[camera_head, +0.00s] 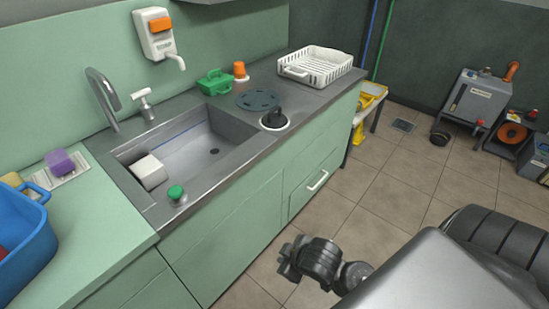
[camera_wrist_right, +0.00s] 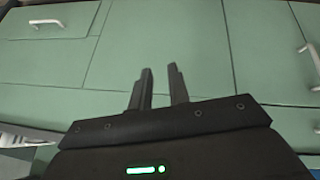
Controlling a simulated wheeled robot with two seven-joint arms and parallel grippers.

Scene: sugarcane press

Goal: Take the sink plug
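A black knobbed piece on a round white base (camera_head: 274,118), which looks like the sink plug, sits on the grey counter at the right front corner of the sink (camera_head: 205,150). A green knob (camera_head: 176,193) stands on the sink's front rim. My right gripper (camera_head: 287,259) is low in front of the cabinets, below and apart from the counter. In the right wrist view its two fingers (camera_wrist_right: 160,68) are apart with nothing between them, facing green cabinet fronts. My left gripper is not in view.
A dark round disc (camera_head: 258,100), a green caddy (camera_head: 215,82), an orange cup (camera_head: 239,70) and a white dish rack (camera_head: 315,66) are on the counter behind. A white block (camera_head: 150,172) lies in the sink. A drawer handle (camera_head: 317,180) sticks out.

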